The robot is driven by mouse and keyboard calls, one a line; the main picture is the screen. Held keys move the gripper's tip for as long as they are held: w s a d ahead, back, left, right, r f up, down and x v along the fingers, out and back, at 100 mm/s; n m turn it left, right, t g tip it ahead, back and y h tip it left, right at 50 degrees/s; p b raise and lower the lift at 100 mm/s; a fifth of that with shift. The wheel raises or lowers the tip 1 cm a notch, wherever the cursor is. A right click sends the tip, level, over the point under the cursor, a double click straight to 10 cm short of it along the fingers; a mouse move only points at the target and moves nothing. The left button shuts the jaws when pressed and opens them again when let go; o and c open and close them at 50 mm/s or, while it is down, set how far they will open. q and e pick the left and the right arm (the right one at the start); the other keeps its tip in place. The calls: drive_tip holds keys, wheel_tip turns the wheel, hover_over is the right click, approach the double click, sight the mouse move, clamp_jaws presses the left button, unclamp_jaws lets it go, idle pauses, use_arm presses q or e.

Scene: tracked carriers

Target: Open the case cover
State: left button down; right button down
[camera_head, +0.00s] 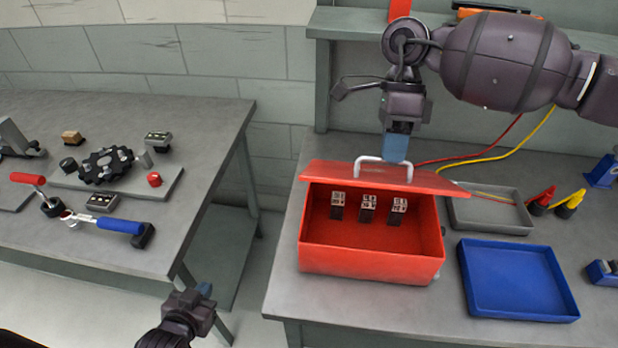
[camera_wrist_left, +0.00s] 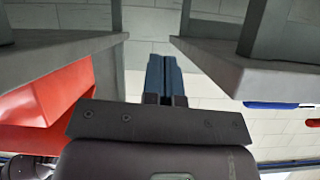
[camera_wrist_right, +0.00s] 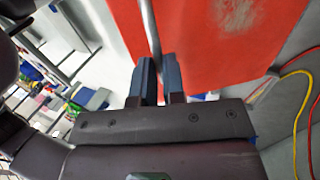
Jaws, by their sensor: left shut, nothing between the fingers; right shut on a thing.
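The red case (camera_head: 370,258) stands on the right workbench, its front wall towards me. Its red cover (camera_head: 330,173) is partly raised and tilted, hinged at the back, and the inside shows several small blocks with white printed tops (camera_head: 367,200). A pale handle (camera_head: 368,160) is on the cover. My right gripper (camera_head: 396,160) is above the cover and shut on the handle; the right wrist view shows the handle bar (camera_wrist_right: 152,40) between its blue fingers (camera_wrist_right: 158,75). My left gripper (camera_head: 205,290) is shut and empty, low in the gap between the benches, away from the case.
A blue tray (camera_head: 572,312) and a grey tray (camera_head: 462,215) lie right of the case. Red and yellow cables with clamps (camera_head: 568,205) run behind it. The left bench (camera_head: 120,248) holds a chain ring, tools and small parts.

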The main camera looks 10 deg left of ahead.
use_arm(q)
drive_tip(key=w+d+r+m+t+h, duration=0.2)
drive_tip(key=w+r+m+t+h, duration=0.1)
drive_tip(key=w+r+m+t, duration=0.25)
drive_tip(key=w+d+r+m+t+h, duration=0.2)
drive_tip(key=w+d+r+m, duration=0.15)
drive_tip(key=w+m, duration=0.45)
drive_tip(key=s+d+r+m+g+h, duration=0.2)
drive_tip(key=s+d+m+g+h, duration=0.15)
drive_tip(key=m+h, duration=0.7)
drive_tip(key=s+d+r+m+g+h, duration=0.1)
drive_tip(key=s+d+m+g+h, duration=0.2)
drive_tip(key=m+h, duration=0.75)
drive_tip(key=w+d+r+m+y, duration=0.3)
drive_tip(key=w+d+r, duration=0.3)
drive_tip(key=r, duration=0.3)
drive_tip(key=shift+w+d+r+g+y, duration=0.2)
drive_tip(key=shift+w+g+y, duration=0.25)
drive_tip(key=shift+y, duration=0.25)
drive_tip(key=shift+m, duration=0.25)
